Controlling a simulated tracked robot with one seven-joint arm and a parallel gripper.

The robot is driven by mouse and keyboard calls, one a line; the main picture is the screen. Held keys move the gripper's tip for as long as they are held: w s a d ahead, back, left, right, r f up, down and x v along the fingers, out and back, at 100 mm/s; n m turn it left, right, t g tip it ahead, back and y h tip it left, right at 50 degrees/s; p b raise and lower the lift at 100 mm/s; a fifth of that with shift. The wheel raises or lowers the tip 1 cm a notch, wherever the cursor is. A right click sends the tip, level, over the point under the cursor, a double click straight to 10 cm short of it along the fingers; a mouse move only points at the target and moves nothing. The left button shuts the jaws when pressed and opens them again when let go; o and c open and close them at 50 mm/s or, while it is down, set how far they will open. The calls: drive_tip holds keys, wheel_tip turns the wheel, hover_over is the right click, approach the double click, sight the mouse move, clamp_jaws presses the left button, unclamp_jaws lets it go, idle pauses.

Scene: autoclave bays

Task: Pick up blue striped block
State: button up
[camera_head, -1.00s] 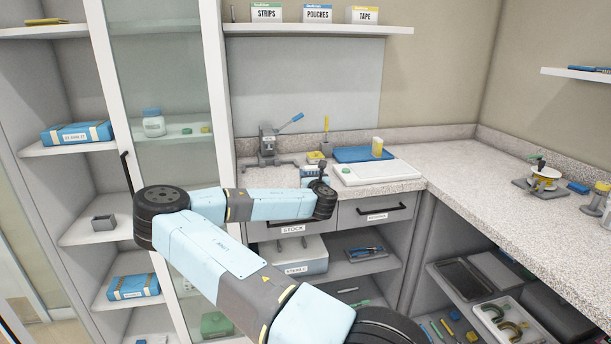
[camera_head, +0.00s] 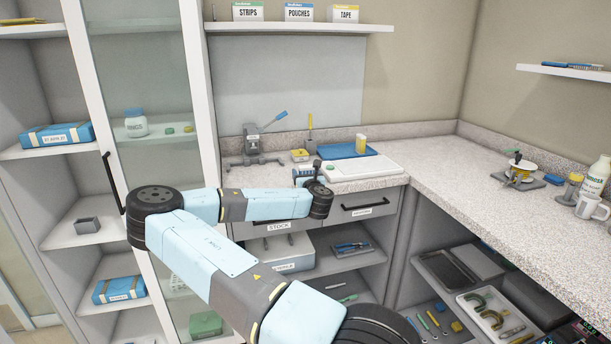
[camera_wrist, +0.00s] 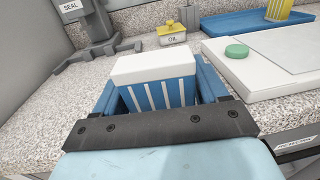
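The blue striped block (camera_wrist: 157,82) has a white top and a blue side with white stripes. In the wrist view it sits between the two blue fingers of my gripper (camera_wrist: 162,88), in line with them and close against both. My gripper looks shut on it. In the head view my gripper (camera_head: 308,172) is at the front of the back counter, left of the white board. The block is small there and partly hidden by my gripper. Its underside is hidden, so I cannot tell its height above the counter.
Behind stand a grey sealer (camera_head: 252,146) and a yellow oil pot (camera_head: 299,155). To the right lie a white board (camera_head: 362,168) with a green disc and a blue tray (camera_head: 346,150). A glass door (camera_head: 150,100) stands left. The right counter (camera_head: 450,170) has clear room.

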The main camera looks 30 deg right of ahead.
drive_tip(key=o, duration=0.3)
drive_tip(key=shift+o, duration=0.2)
drive_tip(key=shift+s, duration=0.1)
drive_tip(key=v, duration=1.3)
drive_tip(key=shift+s, duration=0.3)
drive_tip(key=shift+a, duration=0.1)
drive_tip(key=shift+c, duration=0.3)
